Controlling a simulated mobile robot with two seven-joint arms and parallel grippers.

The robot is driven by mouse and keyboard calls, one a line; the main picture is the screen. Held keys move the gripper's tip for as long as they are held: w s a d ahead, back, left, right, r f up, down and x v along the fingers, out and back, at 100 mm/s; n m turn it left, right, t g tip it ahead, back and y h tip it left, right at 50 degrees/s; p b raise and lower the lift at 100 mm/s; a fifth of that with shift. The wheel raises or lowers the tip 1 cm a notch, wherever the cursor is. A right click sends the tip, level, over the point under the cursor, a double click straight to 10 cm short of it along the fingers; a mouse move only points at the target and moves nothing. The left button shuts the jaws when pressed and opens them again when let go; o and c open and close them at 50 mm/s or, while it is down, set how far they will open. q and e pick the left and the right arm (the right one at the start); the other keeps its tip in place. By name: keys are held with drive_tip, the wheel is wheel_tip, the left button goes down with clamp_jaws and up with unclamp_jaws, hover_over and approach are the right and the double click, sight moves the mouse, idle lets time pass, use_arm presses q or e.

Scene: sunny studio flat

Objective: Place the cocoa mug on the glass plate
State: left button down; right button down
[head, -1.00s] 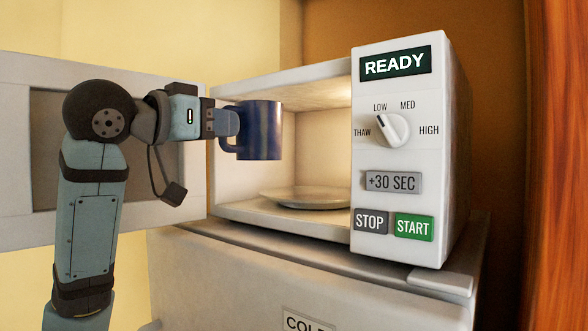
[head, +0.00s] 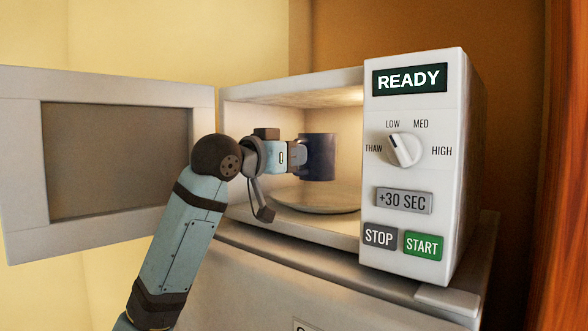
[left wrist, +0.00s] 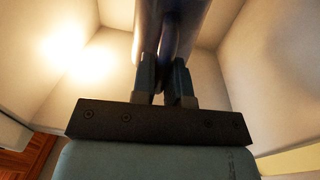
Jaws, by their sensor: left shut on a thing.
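The cocoa mug (head: 321,158) is dark blue and upright inside the open microwave. My left gripper (head: 300,157) is shut on the mug's handle side and holds it above the glass plate (head: 318,203), with a gap between mug and plate. The plate lies flat on the microwave floor; its left part is partly behind my gripper. In the left wrist view, the two fingers (left wrist: 164,88) close around the handle, and the mug (left wrist: 195,25) rises beyond them. What is inside the mug is hidden. My right gripper is not in view.
The microwave (head: 290,82) stands on a pale fridge-like cabinet (head: 290,275). Its door (head: 120,235) is swung wide open to the left. The control panel (head: 410,170) on the right reads READY. The cavity walls leave limited room around the mug.

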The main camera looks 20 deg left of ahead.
sight(295, 174)
use_arm(q)
wheel_tip(295, 174, down, 2)
drive_tip(key=shift+d+f+p, duration=0.1)
drive_tip(key=shift+p, duration=0.25)
drive_tip(key=shift+w+f+p, duration=0.1)
drive_tip(key=shift+f+p, duration=0.15)
drive_tip(key=shift+p, duration=0.1)
drive_tip(key=shift+w+f, duration=0.1)
drive_tip(key=shift+f, duration=0.3)
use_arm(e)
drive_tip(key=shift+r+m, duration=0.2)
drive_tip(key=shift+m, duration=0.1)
use_arm(q)
drive_tip(key=c, duration=1.1)
unclamp_jaws()
drive_tip(key=shift+f, duration=0.1)
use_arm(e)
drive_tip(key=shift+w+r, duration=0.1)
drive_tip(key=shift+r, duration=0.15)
